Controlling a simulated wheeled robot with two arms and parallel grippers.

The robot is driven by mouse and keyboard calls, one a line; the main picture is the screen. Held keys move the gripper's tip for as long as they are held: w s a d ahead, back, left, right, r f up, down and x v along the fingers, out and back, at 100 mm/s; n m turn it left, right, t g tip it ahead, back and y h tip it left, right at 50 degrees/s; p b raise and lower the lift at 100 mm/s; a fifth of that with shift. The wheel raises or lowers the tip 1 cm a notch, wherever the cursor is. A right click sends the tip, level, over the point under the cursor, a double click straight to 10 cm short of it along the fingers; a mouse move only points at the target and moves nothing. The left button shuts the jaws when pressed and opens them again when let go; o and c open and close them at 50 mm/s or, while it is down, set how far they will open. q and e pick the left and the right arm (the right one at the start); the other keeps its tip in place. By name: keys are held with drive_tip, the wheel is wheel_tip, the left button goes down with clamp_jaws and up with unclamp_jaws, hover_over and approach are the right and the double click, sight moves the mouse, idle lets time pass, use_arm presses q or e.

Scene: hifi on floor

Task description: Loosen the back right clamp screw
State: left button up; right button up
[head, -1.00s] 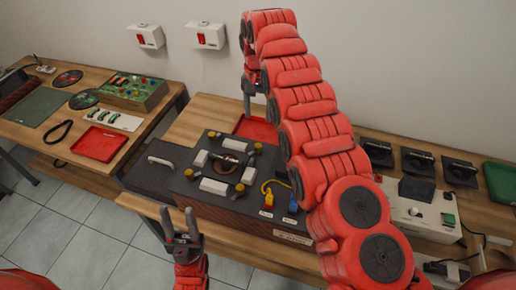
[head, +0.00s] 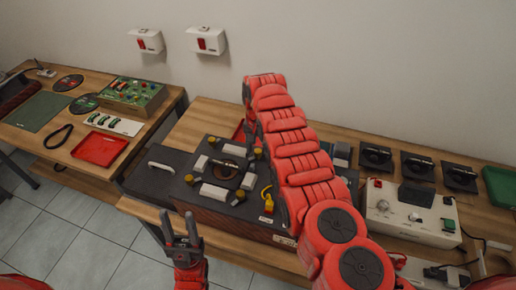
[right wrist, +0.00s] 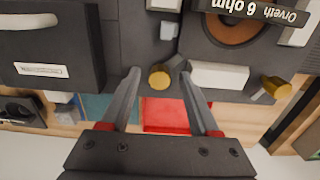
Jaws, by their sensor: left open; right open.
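The back right clamp screw, a brass knob (right wrist: 159,77), sits between the two spread fingers of my right gripper (right wrist: 159,72) in the right wrist view, with a gap on each side. In the head view this gripper (head: 247,130) hangs beside the speaker fixture, partly hidden by my arm, with the back right screw (head: 258,152) close by. The back left screw (right wrist: 275,87) is at the right of the wrist view; it also shows in the head view (head: 213,140). My left gripper (head: 179,226) is open and empty in front of the bench.
A round speaker (right wrist: 235,30) labelled "Orveth 6 ohm" lies between white clamp blocks (right wrist: 218,75). A red tray (right wrist: 178,115) lies behind the fixture. A dark box (right wrist: 45,65) stands beside it. A grey-white instrument (head: 410,212) is on the bench's right.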

clamp_jaws()
